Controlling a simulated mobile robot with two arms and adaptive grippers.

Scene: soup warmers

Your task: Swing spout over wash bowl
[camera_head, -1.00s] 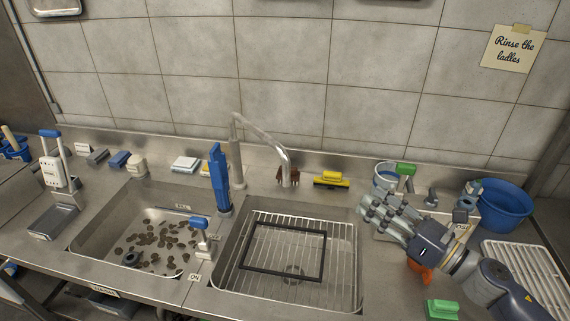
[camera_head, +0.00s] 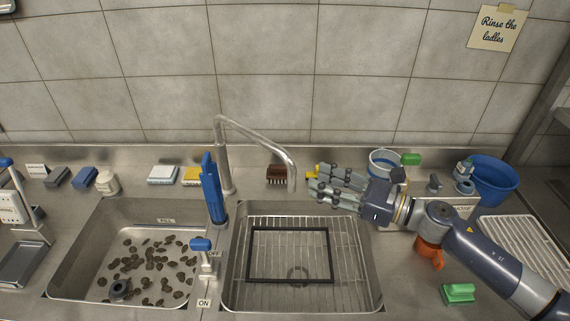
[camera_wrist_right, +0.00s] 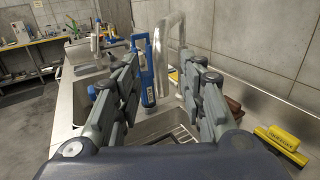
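The steel spout (camera_head: 258,132) rises behind the two sinks and arcs right, its mouth above the back of the right bowl (camera_head: 374,290). The left bowl (camera_head: 90,292) holds many dark scraps; which bowl is the wash bowl is not labelled legibly. My right gripper (camera_head: 312,184) is open and empty, just right of the spout's hanging end, fingers pointing left. In the right wrist view the spout (camera_wrist_right: 181,75) shows beyond and between the spread fingers (camera_wrist_right: 165,72), with no clear contact. My left gripper is out of view.
An upright blue handle (camera_head: 213,188) stands between the bowls, left of the spout. A blue-topped lever (camera_head: 201,245) is in front of it. A brown brush (camera_head: 276,176) lies behind the spout's end. A blue bucket (camera_head: 491,180) and green block (camera_head: 459,293) are at right.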

